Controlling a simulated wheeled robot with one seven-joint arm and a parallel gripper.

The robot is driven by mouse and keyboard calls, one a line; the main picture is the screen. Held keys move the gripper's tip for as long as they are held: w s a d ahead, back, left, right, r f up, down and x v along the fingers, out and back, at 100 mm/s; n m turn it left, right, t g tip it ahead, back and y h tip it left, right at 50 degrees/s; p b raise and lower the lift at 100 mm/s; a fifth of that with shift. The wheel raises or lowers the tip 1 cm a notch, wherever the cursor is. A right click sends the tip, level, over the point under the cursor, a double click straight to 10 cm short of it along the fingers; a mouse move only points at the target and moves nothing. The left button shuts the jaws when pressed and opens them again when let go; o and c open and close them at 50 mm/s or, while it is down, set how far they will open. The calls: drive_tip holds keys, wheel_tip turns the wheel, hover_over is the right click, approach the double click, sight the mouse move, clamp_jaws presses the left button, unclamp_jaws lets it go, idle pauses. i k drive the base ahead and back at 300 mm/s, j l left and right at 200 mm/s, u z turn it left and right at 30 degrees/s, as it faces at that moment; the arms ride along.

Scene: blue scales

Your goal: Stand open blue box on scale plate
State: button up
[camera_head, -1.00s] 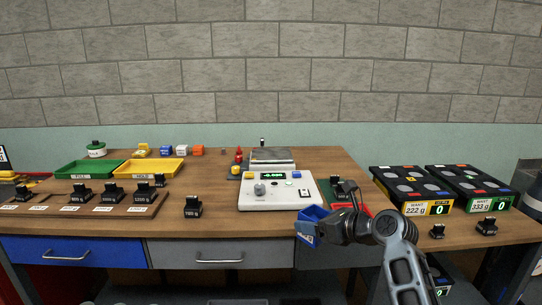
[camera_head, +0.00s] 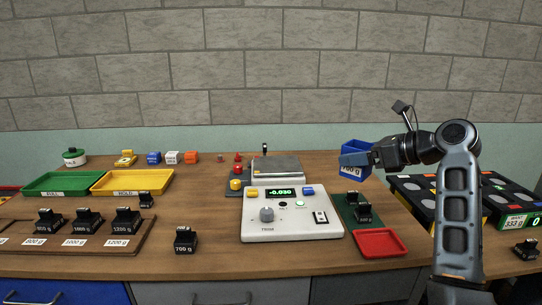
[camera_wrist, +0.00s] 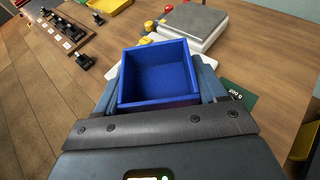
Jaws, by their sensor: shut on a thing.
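The open blue box (camera_wrist: 160,75) is held in my gripper (camera_head: 358,158); in the wrist view its open top shows and it looks empty. In the head view the box (camera_head: 352,150) is in the air to the right of the scale, with a white weight label on its front, partly covered by the gripper. The scale (camera_head: 290,215) has a grey metal plate (camera_head: 278,168) at its back, which is bare. Its display reads about -0.030. The plate also shows in the wrist view (camera_wrist: 195,20), beyond the box.
A red tray (camera_head: 381,243) and black weights on a green mat (camera_head: 347,208) lie right of the scale. Green (camera_head: 62,183) and yellow (camera_head: 133,181) trays stand at left. Black weighing units (camera_head: 413,195) stand at right.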

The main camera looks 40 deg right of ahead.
sight(277, 167)
drive_tip(key=i+l, duration=0.25)
drive_tip(key=i, duration=0.15)
drive_tip(key=i+l, duration=0.25)
drive_tip(key=i, duration=0.15)
